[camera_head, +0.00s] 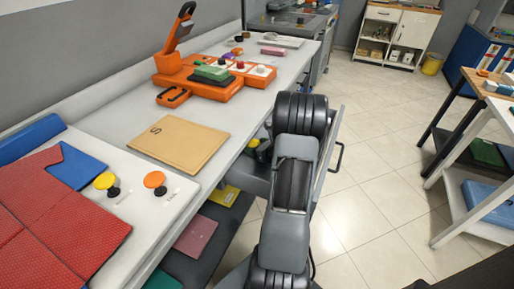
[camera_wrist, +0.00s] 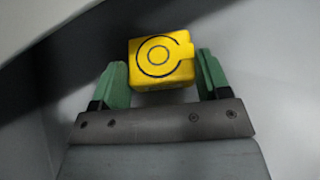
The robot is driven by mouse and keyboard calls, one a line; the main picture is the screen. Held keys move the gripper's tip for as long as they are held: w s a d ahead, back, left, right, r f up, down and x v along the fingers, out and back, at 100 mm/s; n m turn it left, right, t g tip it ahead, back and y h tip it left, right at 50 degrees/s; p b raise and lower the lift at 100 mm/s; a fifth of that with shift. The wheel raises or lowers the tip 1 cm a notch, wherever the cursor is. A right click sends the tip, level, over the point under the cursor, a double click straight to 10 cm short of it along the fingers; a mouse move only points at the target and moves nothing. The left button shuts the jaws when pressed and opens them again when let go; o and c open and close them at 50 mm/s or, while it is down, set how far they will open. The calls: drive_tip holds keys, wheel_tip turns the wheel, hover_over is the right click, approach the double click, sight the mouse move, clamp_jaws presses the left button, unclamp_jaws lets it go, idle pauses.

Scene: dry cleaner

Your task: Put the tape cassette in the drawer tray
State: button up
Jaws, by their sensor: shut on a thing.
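In the wrist view the yellow tape cassette (camera_wrist: 163,73), a small block with a black ring on its face, sits between the two green fingers of my gripper (camera_wrist: 160,78). The fingers are shut on its sides. Pale grey surfaces lie around it in that view. In the head view a bit of yellow, probably the cassette (camera_head: 253,142), shows left of my arm by the bench edge; my arm hides most of the gripper. A drawer (camera_head: 331,150) with a dark handle stands pulled out from the bench. My arm covers much of its inside, so the tray is mostly hidden.
On the bench lie a tan envelope (camera_head: 179,144), an orange device (camera_head: 213,84) with a raised lever, and a red textured mat (camera_head: 62,215). A lower shelf holds a pink item (camera_head: 196,235). Tiled floor (camera_head: 375,150) is open to the right, before a side table (camera_head: 470,185).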

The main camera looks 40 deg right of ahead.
drive_tip(key=shift+f, duration=0.25)
drive_tip(key=o, duration=0.9)
drive_tip(key=shift+r, duration=0.1)
drive_tip(key=shift+r, duration=0.3)
drive_tip(key=p+v, duration=0.1)
drive_tip(key=v, duration=0.6)
drive_tip(key=shift+s, duration=0.2)
